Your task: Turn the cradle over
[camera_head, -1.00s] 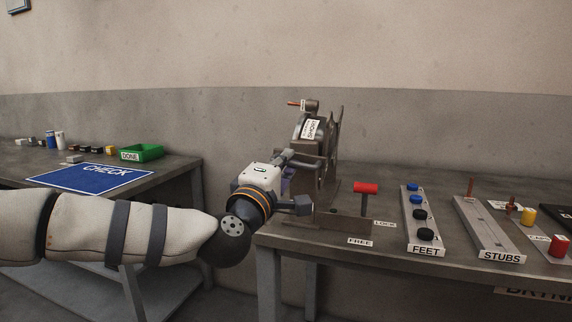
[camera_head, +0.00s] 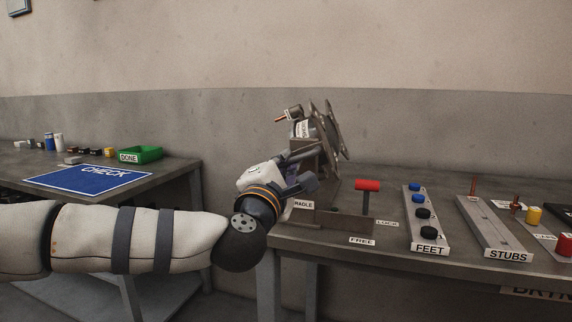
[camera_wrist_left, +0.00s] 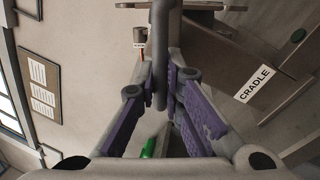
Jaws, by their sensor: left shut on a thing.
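The cradle (camera_head: 333,130) is a metal frame with side plates on a stand (camera_head: 329,190) on the right-hand table. It is tilted, its top leaning left, and carries a grey unit with a white label (camera_head: 302,129) and a copper stub (camera_head: 280,119) pointing left and slightly down. My left gripper (camera_head: 306,168) is at the cradle's near left side. In the left wrist view its purple-padded fingers (camera_wrist_left: 160,100) close around a grey bar (camera_wrist_left: 160,50) of the cradle. The stand's CRADLE label (camera_wrist_left: 254,84) shows there too. A red-topped lever (camera_head: 367,186) stands beside the cradle, near LOCK and FREE labels.
To the right are the FEET rack (camera_head: 431,247) with blue and black feet and the STUBS rack (camera_head: 507,254). On the left table lie a blue CHECK mat (camera_head: 85,181) and a green DONE bin (camera_head: 150,153). A gap separates the tables.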

